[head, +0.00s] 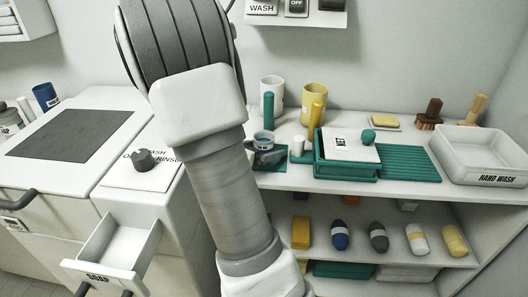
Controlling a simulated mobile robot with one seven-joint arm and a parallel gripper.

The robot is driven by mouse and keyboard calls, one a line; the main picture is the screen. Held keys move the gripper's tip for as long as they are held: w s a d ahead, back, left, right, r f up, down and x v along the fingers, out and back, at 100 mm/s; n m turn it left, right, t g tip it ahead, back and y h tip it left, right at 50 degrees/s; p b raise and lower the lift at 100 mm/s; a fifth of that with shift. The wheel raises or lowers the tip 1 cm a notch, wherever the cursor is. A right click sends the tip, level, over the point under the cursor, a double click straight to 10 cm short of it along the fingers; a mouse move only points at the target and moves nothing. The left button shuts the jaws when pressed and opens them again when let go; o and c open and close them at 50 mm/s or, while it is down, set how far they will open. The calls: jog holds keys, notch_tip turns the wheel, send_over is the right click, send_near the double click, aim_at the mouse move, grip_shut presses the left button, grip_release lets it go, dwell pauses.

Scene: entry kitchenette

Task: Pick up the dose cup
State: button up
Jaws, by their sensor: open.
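I cannot tell for sure which object is the dose cup. A blue cup-shaped container (46,96) with a pale label stands at the far left, behind the washer top. My arm crosses the middle of the head view from top to bottom.
A drawer marked SOAP (112,252) stands open at the lower left. A teal box (346,160), white and yellow cylinders (272,88), and a HAND WASH tray (490,150) occupy the counter. Several bottles (377,236) line the shelf below. The dark washer panel (72,137) is clear.

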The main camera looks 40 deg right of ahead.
aim_at(271, 133)
jog(key=c, duration=1.4)
jog(key=shift+r+p, duration=1.2)
jog(key=shift+r, duration=1.15)
jog(key=shift+c, duration=0.2)
jog(key=s+r+p, duration=0.2)
jog(key=s+r, duration=0.4)
jog(key=s, duration=0.5)
jog(key=shift+s+d+r, duration=0.2)
jog(key=shift+s+d, duration=0.15)
jog(key=shift+d, duration=0.1)
